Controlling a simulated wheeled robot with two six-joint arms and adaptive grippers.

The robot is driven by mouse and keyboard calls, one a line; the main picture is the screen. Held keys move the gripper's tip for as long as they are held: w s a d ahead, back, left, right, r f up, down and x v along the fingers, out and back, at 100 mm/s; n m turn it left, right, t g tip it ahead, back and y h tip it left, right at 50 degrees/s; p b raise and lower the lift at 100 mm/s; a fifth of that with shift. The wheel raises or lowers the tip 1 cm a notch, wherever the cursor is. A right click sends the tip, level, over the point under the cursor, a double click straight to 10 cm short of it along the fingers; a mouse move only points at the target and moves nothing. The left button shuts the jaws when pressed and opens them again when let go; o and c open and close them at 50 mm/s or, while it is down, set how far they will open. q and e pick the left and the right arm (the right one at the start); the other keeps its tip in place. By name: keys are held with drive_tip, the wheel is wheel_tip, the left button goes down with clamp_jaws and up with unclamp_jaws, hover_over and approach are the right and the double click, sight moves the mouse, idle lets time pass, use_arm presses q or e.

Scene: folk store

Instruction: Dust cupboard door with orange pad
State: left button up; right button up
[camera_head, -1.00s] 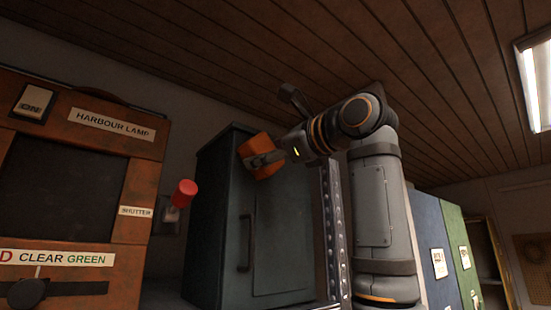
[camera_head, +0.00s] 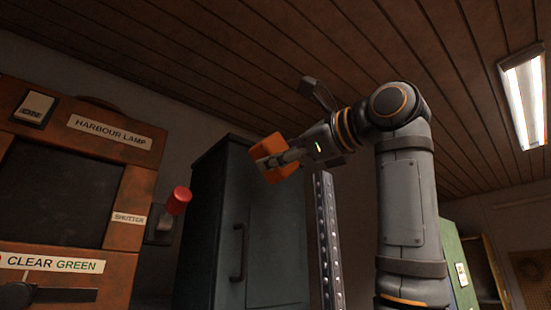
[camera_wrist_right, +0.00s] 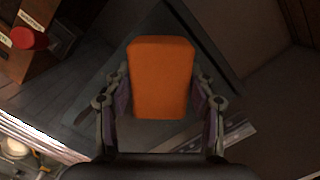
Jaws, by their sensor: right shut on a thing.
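The orange pad (camera_head: 277,160) is held in my right gripper (camera_head: 276,161), which is shut on it. The pad also fills the middle of the right wrist view (camera_wrist_right: 160,78), with a finger on each side. The dark blue-grey cupboard (camera_head: 212,215) stands behind and below the pad in the head view. Its door (camera_head: 277,240) has a vertical dark handle (camera_head: 238,252). The pad overlaps the upper part of the door in the head view; I cannot tell whether it touches. My left gripper is not in view.
An orange-brown harbour lamp cabinet (camera_head: 120,185) stands at the left, with a red knob (camera_head: 179,200) on a lever beside it. A perforated metal post (camera_head: 328,240) rises right of the cupboard. A green panel (camera_head: 460,268) stands farther right.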

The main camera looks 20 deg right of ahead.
drive_tip(key=shift+b+v, duration=0.5)
drive_tip(key=shift+v, duration=1.15)
drive_tip(key=shift+a+r, duration=0.15)
drive_tip(key=shift+w+a, duration=0.1)
drive_tip(key=shift+w, duration=0.1)
